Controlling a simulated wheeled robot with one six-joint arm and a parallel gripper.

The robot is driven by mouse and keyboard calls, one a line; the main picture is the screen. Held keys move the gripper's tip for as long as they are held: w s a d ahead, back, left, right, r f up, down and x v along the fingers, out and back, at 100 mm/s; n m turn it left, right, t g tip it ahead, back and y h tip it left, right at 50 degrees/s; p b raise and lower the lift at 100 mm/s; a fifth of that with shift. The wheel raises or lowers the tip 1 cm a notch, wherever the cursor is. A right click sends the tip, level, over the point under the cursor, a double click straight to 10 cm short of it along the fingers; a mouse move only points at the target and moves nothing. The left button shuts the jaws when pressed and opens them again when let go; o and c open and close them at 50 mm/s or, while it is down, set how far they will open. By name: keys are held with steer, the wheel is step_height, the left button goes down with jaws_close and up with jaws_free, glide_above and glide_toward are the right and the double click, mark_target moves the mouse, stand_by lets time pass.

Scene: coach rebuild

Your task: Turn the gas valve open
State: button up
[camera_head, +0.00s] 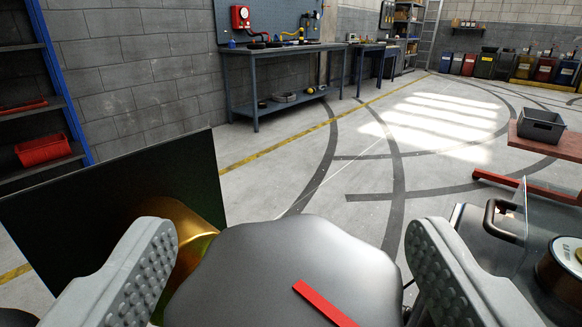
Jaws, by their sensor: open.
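A large dark grey knob (270,270) with a lobed edge and a red stripe (322,302) fills the bottom middle; it looks like the gas valve's handle. The stripe slants down to the right. My gripper (293,232) is open, with one ribbed grey finger on each side of the knob. A gap shows beside the right finger; contact at the left finger cannot be told. A brass-coloured part (185,228) shows behind the left finger. The knob's lower part is cut off by the frame.
A dark panel (115,195) stands close at left, before a blue shelf with a red bin (45,148). At right are a dark case with a handle (500,222) and a grey crate (540,125). A workbench (285,48) stands at the back wall. Open floor lies between.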

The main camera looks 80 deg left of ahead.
steer(key=shift+x, duration=1.1)
steer(key=c, duration=1)
steer(key=shift+s+r+n+g+y, duration=0.15)
steer(key=shift+n+g+y, duration=0.15)
steer(key=shift+n+g, duration=0.85)
steer(key=shift+m+g, duration=0.25)
steer(key=o, duration=1)
steer(key=s+d, duration=0.1)
steer(key=d, duration=1.6)
steer(key=shift+s+d, duration=0.15)
steer(key=shift+s, duration=0.25)
